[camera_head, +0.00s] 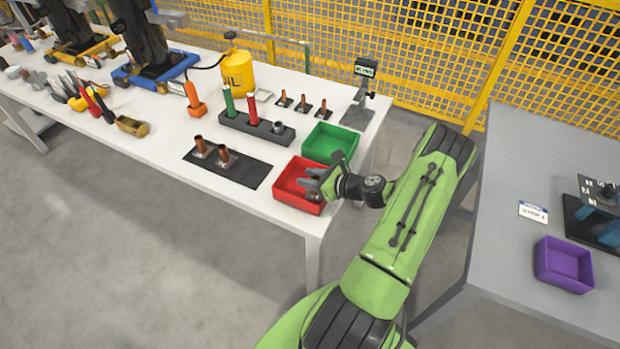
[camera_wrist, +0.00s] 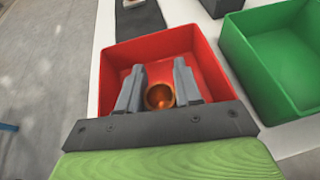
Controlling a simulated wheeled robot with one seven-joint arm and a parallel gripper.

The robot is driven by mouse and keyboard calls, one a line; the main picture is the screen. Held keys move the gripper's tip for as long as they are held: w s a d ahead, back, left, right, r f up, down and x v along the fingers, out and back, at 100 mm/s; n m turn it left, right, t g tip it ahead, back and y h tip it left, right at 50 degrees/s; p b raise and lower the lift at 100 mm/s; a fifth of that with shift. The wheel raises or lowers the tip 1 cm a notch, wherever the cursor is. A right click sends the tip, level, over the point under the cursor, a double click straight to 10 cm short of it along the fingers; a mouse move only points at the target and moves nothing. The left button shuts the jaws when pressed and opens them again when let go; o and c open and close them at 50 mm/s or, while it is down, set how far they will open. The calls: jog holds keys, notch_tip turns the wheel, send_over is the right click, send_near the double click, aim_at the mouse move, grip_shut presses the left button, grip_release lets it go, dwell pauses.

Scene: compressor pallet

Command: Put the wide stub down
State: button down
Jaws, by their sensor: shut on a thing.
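My gripper (camera_wrist: 158,92) is over the red tray (camera_wrist: 207,57) and is shut on the wide stub (camera_wrist: 160,97), a short copper tube seen from above as a round open end between the fingers. In the head view my gripper (camera_head: 314,184) reaches over the same red tray (camera_head: 291,188) near the table's front right corner, and the stub is mostly hidden there. I cannot tell whether the stub touches the tray floor.
A green tray (camera_head: 331,141) stands right behind the red one. A black mat (camera_head: 243,172) with two copper stubs lies to the left. A dark holder block (camera_head: 253,130), several small copper pieces and a small stand (camera_head: 358,113) are farther back. A purple bin (camera_head: 563,265) sits on the grey table.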

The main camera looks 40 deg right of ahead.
jog(key=c, duration=0.8)
grip_release()
jog(key=shift+f, duration=0.15)
jog(key=shift+o, duration=0.2)
jog(key=shift+s+d+r, duration=0.1)
jog(key=shift+s+r, duration=0.15)
jog(key=shift+r, duration=0.1)
jog(key=p+v, duration=0.3)
jog(key=v, duration=0.8)
jog(key=w+a+r+n+g+y, duration=0.1)
jog(key=w+a+r+n+g, duration=0.1)
jog(key=a+r+n+g, duration=0.55)
jog(key=w+a+r+n+g, duration=0.1)
jog(key=w+a+r+n, duration=0.3)
jog(key=a+n, duration=0.7)
jog(key=s+a+r+n+h, duration=0.3)
jog(key=s+a+r+n, duration=0.7)
jog(key=s+r+n, duration=0.3)
jog(key=shift+s+a+n+t+h, duration=0.3)
jog(key=shift+s+n+t+h, duration=0.15)
jog(key=shift+s+n, duration=0.5)
